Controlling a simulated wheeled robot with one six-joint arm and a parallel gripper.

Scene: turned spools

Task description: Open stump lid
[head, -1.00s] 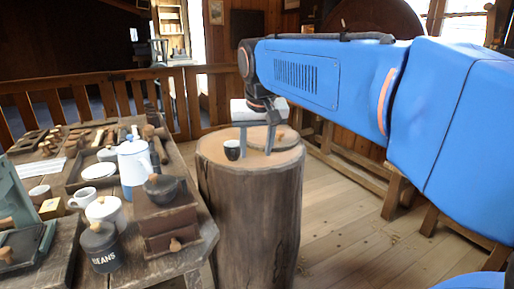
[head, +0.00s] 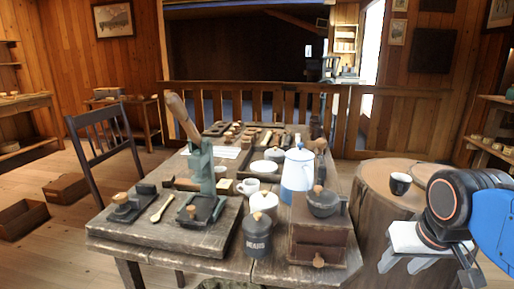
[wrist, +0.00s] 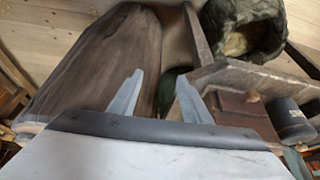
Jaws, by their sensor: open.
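The wooden stump (head: 372,214) stands at the right in the head view, just right of the table. Its round lid (head: 424,173) lies on the stump top at the right, partly hidden behind my arm; I cannot make out its knob. A small dark cup (head: 400,183) stands on the stump top left of the lid. My gripper (head: 385,268) is in front of the stump, apart from the lid. In the wrist view my gripper (wrist: 158,95) is open with nothing between its fingers, and the stump's bark side (wrist: 100,62) shows at the left.
The table (head: 195,262) is crowded: a white coffee pot (head: 297,172), a dark beans tin (head: 257,236), a wooden grinder (head: 318,232) near its right edge. A sack (wrist: 245,30) shows in the wrist view. A chair (head: 100,135) stands at the left.

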